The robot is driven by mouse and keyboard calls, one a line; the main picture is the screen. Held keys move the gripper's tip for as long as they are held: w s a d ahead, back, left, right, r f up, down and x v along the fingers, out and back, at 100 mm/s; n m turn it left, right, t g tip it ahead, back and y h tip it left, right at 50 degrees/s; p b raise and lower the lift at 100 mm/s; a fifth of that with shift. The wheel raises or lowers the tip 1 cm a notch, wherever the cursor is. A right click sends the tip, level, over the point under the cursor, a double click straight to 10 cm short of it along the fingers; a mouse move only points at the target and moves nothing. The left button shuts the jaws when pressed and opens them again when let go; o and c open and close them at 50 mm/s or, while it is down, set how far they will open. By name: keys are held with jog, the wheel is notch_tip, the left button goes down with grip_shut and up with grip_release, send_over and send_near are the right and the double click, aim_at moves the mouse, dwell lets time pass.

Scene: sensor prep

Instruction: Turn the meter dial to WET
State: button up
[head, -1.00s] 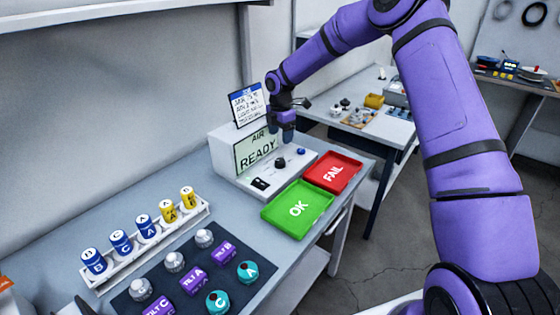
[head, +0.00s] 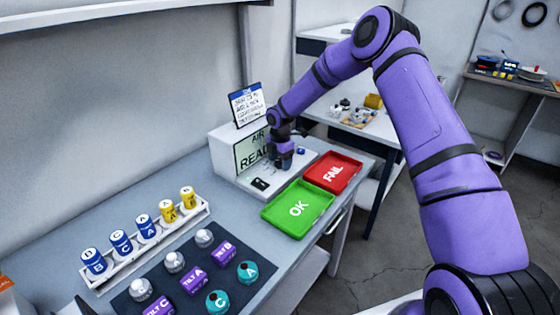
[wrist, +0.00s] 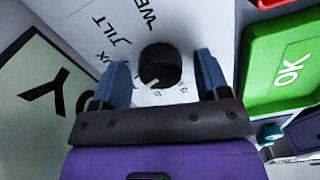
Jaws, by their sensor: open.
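The meter (head: 222,153) is a white box with a screen (head: 250,151) on the bench; the screen partly shows "AIR REA", the rest hidden by my arm. In the wrist view its black round dial (wrist: 161,66) sits on the white panel (wrist: 185,25), with a pale pointer mark at its lower left. Lettering around it reads "TILT" and a partly cut "WE". My gripper (wrist: 160,85) is open, with one blue finger on each side of the dial. I cannot tell whether the fingers touch it. In the head view my gripper (head: 283,160) is down over the panel and hides the dial.
A green OK tray (head: 318,209) and a red FAIL tray (head: 352,171) lie right of the meter. A rack (head: 150,248) of blue and yellow cylinders and a dark mat (head: 190,262) with several sensors are at the front left.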

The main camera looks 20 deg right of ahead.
jog(key=c, duration=0.9)
